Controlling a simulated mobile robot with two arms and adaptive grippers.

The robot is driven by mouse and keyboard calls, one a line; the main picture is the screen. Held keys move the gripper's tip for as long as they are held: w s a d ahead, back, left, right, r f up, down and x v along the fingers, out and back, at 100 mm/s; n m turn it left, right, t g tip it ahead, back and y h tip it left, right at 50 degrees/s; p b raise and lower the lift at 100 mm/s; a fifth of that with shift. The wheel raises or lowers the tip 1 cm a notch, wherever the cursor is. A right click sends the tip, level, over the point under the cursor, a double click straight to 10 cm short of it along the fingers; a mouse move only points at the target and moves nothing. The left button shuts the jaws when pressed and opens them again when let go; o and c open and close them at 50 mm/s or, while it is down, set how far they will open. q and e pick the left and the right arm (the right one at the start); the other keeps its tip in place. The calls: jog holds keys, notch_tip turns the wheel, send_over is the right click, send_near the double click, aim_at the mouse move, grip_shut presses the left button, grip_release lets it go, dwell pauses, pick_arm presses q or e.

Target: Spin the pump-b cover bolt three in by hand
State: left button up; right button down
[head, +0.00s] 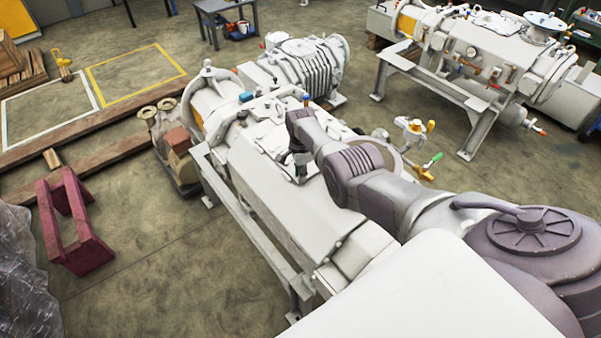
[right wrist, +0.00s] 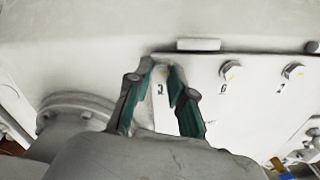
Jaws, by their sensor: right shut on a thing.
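My right gripper (head: 301,167) reaches down onto the top of the nearer pale vacuum pump (head: 265,190) in the head view. In the right wrist view the green-padded fingers (right wrist: 163,75) are shut on a small cover bolt (right wrist: 162,69) at the left part of a pale cover plate (right wrist: 215,105). The fingers hide most of this bolt, and the mark below it is hard to read. Two other hex bolts stand in the same cover, a middle bolt (right wrist: 229,70) and a right bolt (right wrist: 293,72). My left gripper is not in view.
A second pump (head: 500,60) stands on a frame at the back right. A ribbed pale unit (head: 300,68) sits behind the nearer pump. A dark red stand (head: 75,222) is on the floor at left. The floor (head: 150,270) in front of the nearer pump is clear.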

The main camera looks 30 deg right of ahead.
jog(key=c, duration=1.1)
grip_release()
jog(key=shift+w+d+r, duration=0.1)
jog(key=shift+w+r, duration=0.1)
jog(key=shift+r, duration=0.15)
jog(key=shift+o, duration=0.4)
jog(key=shift+s, duration=0.15)
jog(key=shift+f, duration=0.1)
notch_tip(320, 180, up, 12)
